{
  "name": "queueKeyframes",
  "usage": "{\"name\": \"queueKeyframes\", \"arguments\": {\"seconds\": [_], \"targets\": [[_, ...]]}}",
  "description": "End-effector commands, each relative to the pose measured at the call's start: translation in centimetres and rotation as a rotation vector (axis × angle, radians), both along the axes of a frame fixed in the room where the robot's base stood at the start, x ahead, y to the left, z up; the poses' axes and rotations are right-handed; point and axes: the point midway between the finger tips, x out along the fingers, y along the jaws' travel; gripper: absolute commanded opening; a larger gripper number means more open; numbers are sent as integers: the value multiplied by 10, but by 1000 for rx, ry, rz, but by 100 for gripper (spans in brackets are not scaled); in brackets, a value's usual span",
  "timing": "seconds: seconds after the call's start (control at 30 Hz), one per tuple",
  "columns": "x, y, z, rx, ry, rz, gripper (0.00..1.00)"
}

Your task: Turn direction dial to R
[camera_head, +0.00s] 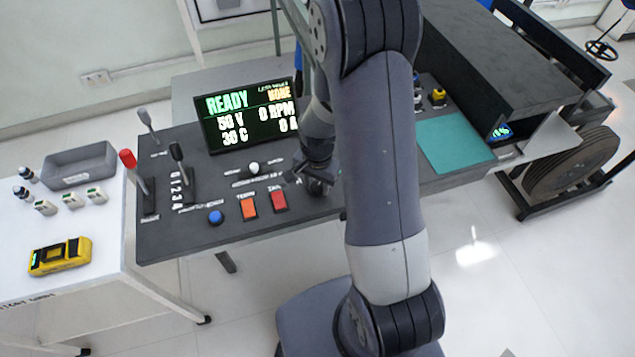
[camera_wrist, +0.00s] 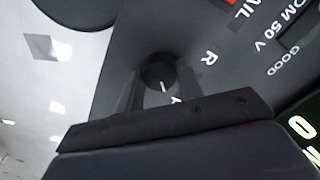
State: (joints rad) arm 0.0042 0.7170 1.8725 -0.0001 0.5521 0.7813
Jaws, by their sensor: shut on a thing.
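The direction dial (camera_wrist: 157,67) is a round black knob on the dark console panel. In the wrist view its short white mark points down toward a letter that my gripper partly hides, not toward the R (camera_wrist: 209,57), which is printed to its right. My gripper (camera_wrist: 158,82) has one finger on each side of the dial and is shut on it. In the head view my gripper (camera_head: 316,178) is low over the console's front right part, and the dial is mostly hidden by it and my arm.
The console's screen (camera_head: 250,113) reads READY and NONE. Left of my gripper are a red button (camera_head: 279,200), an orange button (camera_head: 249,208), a blue button (camera_head: 216,217) and levers, one red-topped (camera_head: 128,158). A teal mat (camera_head: 455,143) lies to the right.

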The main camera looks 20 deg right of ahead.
Motion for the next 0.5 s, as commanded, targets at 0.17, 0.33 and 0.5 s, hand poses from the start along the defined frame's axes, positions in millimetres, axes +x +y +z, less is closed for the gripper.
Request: {"name": "queueKeyframes", "arguments": {"seconds": [0.17,0.33,0.5], "targets": [[0,0,0,0,0,0,13],[0,0,0,0,0,6,12],[0,0,-1,0,-1,46,12]]}}
